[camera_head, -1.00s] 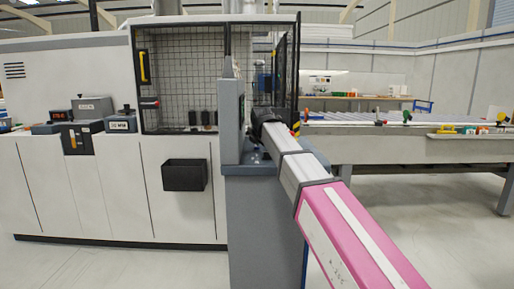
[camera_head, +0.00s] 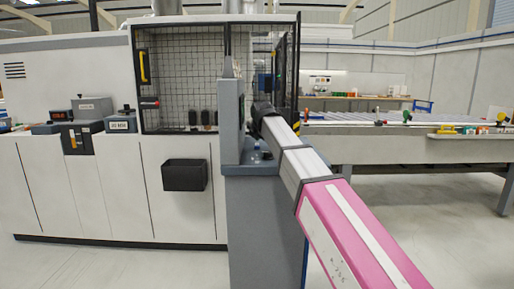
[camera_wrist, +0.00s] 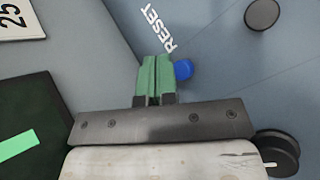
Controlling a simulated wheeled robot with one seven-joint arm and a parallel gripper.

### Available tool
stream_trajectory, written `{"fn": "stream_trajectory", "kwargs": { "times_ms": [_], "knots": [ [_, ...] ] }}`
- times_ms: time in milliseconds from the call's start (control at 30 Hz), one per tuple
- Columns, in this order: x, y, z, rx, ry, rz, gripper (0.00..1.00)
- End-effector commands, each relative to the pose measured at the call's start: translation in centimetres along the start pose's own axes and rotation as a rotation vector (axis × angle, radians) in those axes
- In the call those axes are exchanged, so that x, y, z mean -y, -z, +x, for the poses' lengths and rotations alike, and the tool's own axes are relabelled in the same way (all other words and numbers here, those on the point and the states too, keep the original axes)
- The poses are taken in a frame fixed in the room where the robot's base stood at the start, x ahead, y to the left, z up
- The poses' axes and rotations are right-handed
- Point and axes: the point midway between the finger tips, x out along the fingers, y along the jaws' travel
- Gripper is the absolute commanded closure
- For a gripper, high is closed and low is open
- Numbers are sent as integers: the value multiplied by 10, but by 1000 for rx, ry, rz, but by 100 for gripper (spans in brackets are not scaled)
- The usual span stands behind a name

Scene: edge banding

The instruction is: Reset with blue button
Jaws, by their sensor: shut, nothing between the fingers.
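The blue button (camera_wrist: 183,69) shows in the wrist view, just right of my fingertips, on a blue-grey panel. White lettering reading RESET (camera_wrist: 160,29) is printed beside it. My gripper (camera_wrist: 156,60) is shut and empty, its two green fingers side by side. The fingertips overlap the button's left edge in the picture; I cannot tell whether they touch it. In the head view my arm reaches to the grey console (camera_head: 262,200), and the gripper end is mostly hidden behind the arm and the console's upright panel.
A dark round knob (camera_wrist: 262,14) is at the upper right of the wrist view, and another black one (camera_wrist: 277,152) at the lower right. A dark screen (camera_wrist: 25,125) is at left. A mesh guard door (camera_head: 180,75) and black bin (camera_head: 184,175) are left of the console.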

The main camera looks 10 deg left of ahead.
Motion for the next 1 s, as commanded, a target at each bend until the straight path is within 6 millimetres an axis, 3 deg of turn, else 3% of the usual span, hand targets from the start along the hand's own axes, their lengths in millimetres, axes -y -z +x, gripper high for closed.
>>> {"fn": "stream_trajectory", "kwargs": {
  "times_ms": [500,1000],
  "knots": [
    [-22,-22,-30,0,-1,0,100],
    [-23,-23,-31,0,0,0,100]
  ]
}}
